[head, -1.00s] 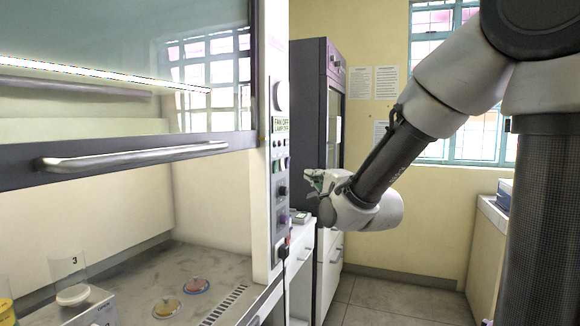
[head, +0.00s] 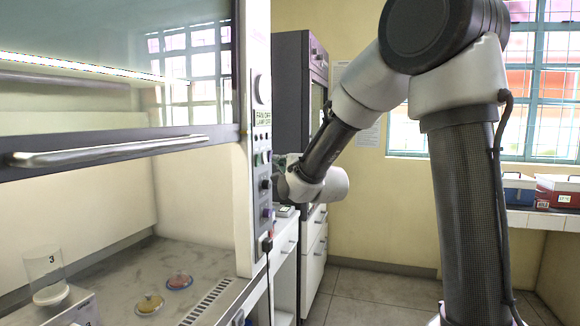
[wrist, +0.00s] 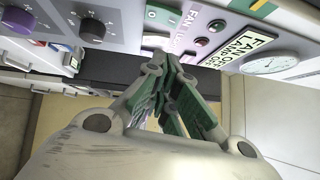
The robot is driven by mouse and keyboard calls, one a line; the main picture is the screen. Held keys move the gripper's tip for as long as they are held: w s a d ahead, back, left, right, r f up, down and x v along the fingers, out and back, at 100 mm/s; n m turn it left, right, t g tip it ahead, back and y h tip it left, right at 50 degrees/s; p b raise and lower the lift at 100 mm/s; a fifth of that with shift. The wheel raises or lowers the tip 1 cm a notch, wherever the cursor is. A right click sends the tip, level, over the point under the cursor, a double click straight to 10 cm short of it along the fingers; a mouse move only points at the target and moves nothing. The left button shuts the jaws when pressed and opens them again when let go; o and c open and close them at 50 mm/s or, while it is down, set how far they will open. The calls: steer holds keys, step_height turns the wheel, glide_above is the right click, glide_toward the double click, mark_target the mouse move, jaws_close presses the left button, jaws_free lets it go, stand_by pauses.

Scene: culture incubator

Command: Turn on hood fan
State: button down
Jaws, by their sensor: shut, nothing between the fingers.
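The hood's control panel (head: 259,205) stands upright at the right edge of the hood. Its display (head: 263,118) reads FAN OFF, LAMP OFF; the display also shows in the wrist view (wrist: 256,46). In the wrist view, a label reading FAN (wrist: 190,18) lies near a green button (wrist: 216,25) and a red button (wrist: 202,42). My gripper (wrist: 163,62) is shut and empty, with its fingertips close in front of the panel. I cannot tell whether they touch it. In the head view, my gripper (head: 280,168) is beside the panel, partly hidden by my wrist.
The raised sash has a metal handle (head: 105,152). A dark cabinet (head: 291,85) stands behind my arm. Knobs (wrist: 92,28) project from the panel.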

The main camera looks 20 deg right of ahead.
mark_target(258, 160)
steer(key=a, duration=0.1)
steer(key=w+a, duration=0.2)
steer(key=shift+a+r, duration=0.1)
steer(key=shift+r, duration=0.15)
steer(key=shift+w+a+r, duration=0.2)
steer(key=shift+a, duration=0.1)
steer(key=shift+d, duration=0.1)
